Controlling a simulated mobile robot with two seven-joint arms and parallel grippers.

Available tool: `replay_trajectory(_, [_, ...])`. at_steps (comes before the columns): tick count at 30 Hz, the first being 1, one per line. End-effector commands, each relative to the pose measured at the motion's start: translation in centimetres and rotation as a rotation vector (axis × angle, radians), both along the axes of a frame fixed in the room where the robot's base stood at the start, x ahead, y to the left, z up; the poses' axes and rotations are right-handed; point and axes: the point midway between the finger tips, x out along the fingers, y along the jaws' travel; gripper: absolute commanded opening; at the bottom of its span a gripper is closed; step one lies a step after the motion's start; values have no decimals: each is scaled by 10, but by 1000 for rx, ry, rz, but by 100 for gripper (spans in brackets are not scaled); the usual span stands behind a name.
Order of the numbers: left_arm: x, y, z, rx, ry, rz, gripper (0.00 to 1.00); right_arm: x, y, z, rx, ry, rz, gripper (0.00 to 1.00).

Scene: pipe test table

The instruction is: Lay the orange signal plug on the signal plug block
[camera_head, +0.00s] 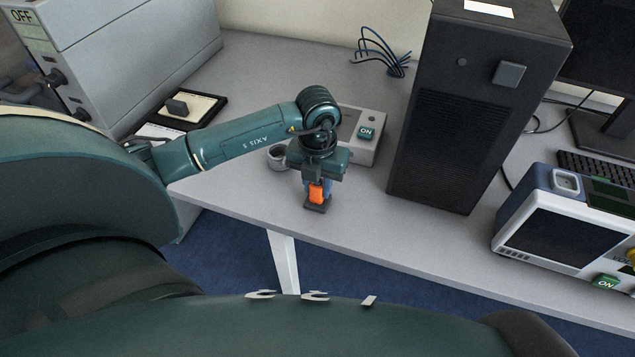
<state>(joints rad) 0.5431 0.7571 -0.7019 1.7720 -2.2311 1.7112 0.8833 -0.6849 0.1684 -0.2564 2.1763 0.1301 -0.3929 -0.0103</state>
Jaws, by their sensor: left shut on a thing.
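My left gripper (317,193) points down near the front edge of the table, shut on the orange signal plug (317,192). The plug shows as a small orange piece between the fingers. My right gripper is not in view.
A tall black computer tower (440,150) stands to the right, a screened instrument (565,235) further right. A black-rimmed tray (200,106) lies left.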

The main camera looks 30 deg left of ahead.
Motion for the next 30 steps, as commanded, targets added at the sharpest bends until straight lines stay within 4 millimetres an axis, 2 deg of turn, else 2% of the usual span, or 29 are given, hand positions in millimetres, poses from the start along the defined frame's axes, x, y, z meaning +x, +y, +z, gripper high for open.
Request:
replay_trajectory(5, [0, 0, -4, 0, 0, 0, 0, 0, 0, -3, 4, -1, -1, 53])
replay_trajectory(6, [0, 0, -3, 0, 0, 0, 30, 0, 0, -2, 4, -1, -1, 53])
replay_trajectory(13, [0, 0, -3, 0, 0, 0, 48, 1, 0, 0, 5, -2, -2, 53])
replay_trajectory(23, [0, 0, 4, -1, -1, 0, 48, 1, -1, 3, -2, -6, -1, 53])
replay_trajectory(26, [1, 0, 17, -2, -4, -1, 48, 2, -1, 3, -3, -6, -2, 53])
replay_trajectory(30, [2, 0, 48, 0, -7, 0, 48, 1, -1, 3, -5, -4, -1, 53])
